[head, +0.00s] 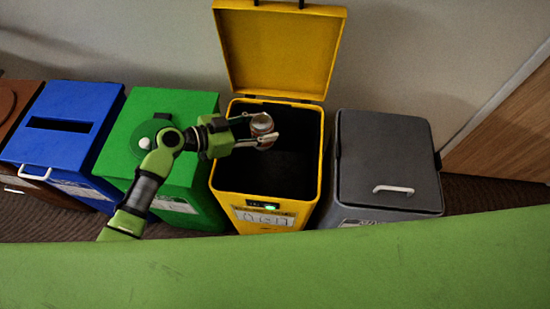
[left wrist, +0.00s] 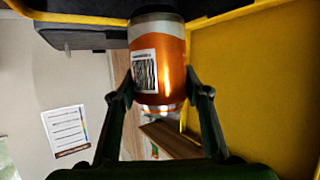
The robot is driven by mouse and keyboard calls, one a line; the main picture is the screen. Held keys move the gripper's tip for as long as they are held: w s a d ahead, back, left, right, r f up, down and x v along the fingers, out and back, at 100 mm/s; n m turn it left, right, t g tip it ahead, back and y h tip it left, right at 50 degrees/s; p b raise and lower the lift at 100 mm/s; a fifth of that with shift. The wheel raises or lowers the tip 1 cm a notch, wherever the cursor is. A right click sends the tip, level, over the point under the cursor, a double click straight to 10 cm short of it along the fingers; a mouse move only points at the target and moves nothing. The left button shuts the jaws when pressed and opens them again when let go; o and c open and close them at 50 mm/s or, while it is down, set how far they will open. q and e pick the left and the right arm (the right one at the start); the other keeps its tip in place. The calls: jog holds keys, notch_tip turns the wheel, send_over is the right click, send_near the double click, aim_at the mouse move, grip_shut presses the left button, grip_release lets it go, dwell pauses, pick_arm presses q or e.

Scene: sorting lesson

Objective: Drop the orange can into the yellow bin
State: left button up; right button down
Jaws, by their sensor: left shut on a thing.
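The yellow bin (head: 265,208) stands in the middle of the head view with its lid (head: 278,50) raised and its dark inside showing. My left gripper (head: 264,133) is over the bin's opening, shut on the orange can (head: 262,124). In the left wrist view the can (left wrist: 172,72) sits between the two fingers of the left gripper (left wrist: 160,95). It has an orange body, a pale band and a barcode label. The yellow lid also shows in the left wrist view (left wrist: 250,90). My right gripper is in neither view.
A closed green bin (head: 185,103) and a blue bin (head: 75,105) with a slot stand to the left. A grey bin (head: 385,150) with a shut lid and pale handle stands to the right. The wall is behind them.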

pick_arm(q)
jog(key=shift+f+b, duration=0.6)
jog(key=shift+f, duration=1.2)
jog(key=shift+w, duration=0.1)
jog(key=o, duration=0.8)
jog(key=shift+o, duration=0.2)
jog(key=v, duration=1.2)
jog(key=shift+d, duration=0.1)
